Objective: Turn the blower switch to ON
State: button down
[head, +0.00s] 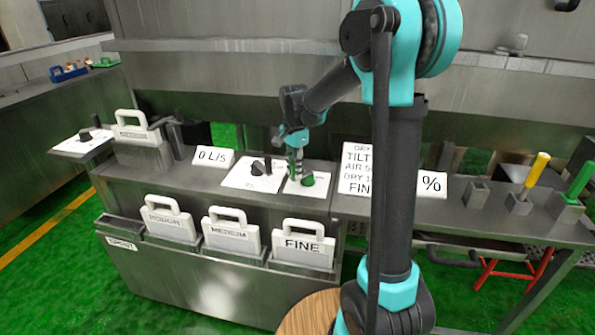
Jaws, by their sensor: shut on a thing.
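My gripper (294,164) reaches down from my arm to the control shelf, over the right one of two white switch plates. Its fingers are small in view and are shut on what seems to be a switch there, mostly hidden by them. A green knob (307,179) shows on the same plate, just right of the fingers. The left white plate (240,179) carries a black knob (257,168), left of my gripper. The plate lettering is too small to read, so I cannot tell the ON mark or the switch's exact angle.
A "0 L/s" sign (213,159) stands left of the plates, a text board (357,168) right of them. ROUGH, MEDIUM and FINE handled plates (303,249) sit in a lower rack. Yellow (538,166) and green (579,182) levers stand at right. My arm hides part of the shelf.

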jog(key=shift+w+a+m, duration=0.15)
jog(key=shift+w+m, duration=0.2)
jog(key=shift+m, duration=0.25)
jog(key=c, duration=1.3)
grip_release()
jog(key=shift+r, duration=0.15)
notch_tip(320, 180, up, 12)
jog(key=shift+f, duration=0.1)
jog(key=s+d+f+n+t, duration=0.2)
jog(key=s+d+f+n, duration=0.4)
jog(key=s+f, duration=0.4)
jog(key=s+d+f+n+t, duration=0.2)
jog(key=s+d+f+n, duration=0.4)
jog(key=s+f, duration=0.4)
jog(key=s, duration=0.4)
jog(key=shift+s+d+n, duration=0.15)
jog(key=shift+s+n, duration=0.15)
jog(key=shift+s, duration=0.05)
